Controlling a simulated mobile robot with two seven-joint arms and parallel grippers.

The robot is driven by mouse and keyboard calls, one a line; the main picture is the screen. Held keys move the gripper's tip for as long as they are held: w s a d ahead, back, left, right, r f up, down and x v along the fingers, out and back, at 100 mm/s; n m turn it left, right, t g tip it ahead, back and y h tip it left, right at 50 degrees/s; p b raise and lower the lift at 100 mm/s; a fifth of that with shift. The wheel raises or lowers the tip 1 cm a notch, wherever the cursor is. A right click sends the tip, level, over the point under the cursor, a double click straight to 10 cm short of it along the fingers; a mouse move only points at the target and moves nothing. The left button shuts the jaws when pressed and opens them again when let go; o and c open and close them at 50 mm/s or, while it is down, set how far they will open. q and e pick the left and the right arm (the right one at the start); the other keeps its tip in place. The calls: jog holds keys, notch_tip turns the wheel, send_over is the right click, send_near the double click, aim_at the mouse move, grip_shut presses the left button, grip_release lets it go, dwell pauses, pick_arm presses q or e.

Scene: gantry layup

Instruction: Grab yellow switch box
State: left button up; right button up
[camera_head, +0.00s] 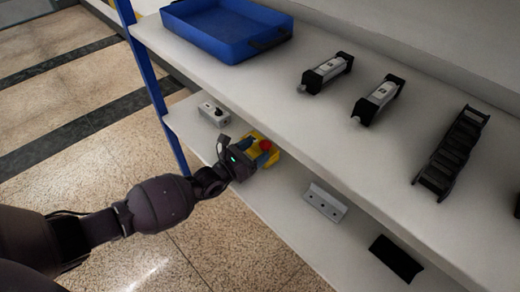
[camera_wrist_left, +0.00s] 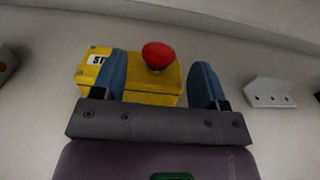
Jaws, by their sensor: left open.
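The yellow switch box (camera_head: 256,139) with a red round button stands on the lower shelf, partly hidden by my left gripper (camera_head: 253,155). In the left wrist view the yellow switch box (camera_wrist_left: 98,68) shows a white label at its left and the red button on top. The blue fingers of my left gripper (camera_wrist_left: 165,85) are open, with the box and its button between them in the picture. The left finger overlaps the box; the right finger shows a small gap beside it. I cannot tell whether they touch it. My right gripper is not in view.
A grey switch box (camera_head: 214,113) stands left on the lower shelf (camera_head: 281,203). A grey bracket (camera_head: 325,201) and a black piece (camera_head: 396,258) lie to the right. The upper shelf overhangs, holding a blue tray (camera_head: 225,36), two cylinders (camera_head: 326,72) and a black chain (camera_head: 452,152).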

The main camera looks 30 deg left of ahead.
pick_arm(q)
jog(key=shift+w+d+f, duration=0.15)
jog(key=shift+w+d, duration=0.05)
jog(key=shift+w, duration=0.3)
jog(key=shift+w+d+f, duration=0.15)
jog(key=shift+w, duration=0.3)
jog(key=shift+w+d+r, duration=0.15)
jog(key=shift+w, duration=0.2)
